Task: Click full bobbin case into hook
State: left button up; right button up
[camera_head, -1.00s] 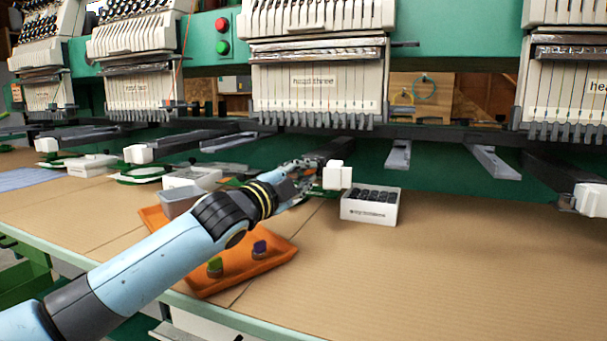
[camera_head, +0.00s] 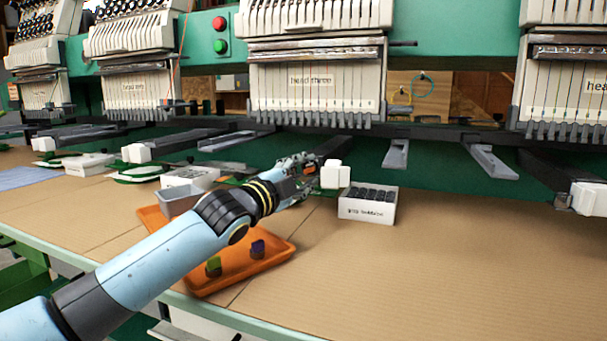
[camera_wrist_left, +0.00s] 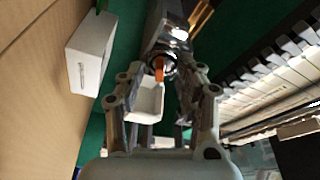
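My left gripper (camera_head: 303,173) reaches in under head three, at the end of a dark machine arm beside a white block (camera_head: 335,174). In the left wrist view its two fingers (camera_wrist_left: 161,80) stand apart on either side of a small round metal part with an orange piece (camera_wrist_left: 159,70). This sits at the arm's dark end, where the hook seems to be. I cannot tell case from hook there, or whether the fingers touch it. The orange piece also shows between the fingers in the head view (camera_head: 308,170). My right gripper is not in view.
A white box of dark items (camera_head: 367,212) stands right of the gripper. The table's right side (camera_head: 450,260) is clear.

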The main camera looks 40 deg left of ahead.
pick_arm(q)
jog(key=shift+s+f, duration=0.1)
jog(key=shift+s, duration=0.15)
jog(key=s, duration=0.7)
jog(key=s+f, duration=0.1)
jog(key=s, duration=0.3)
jog(key=shift+s, duration=0.2)
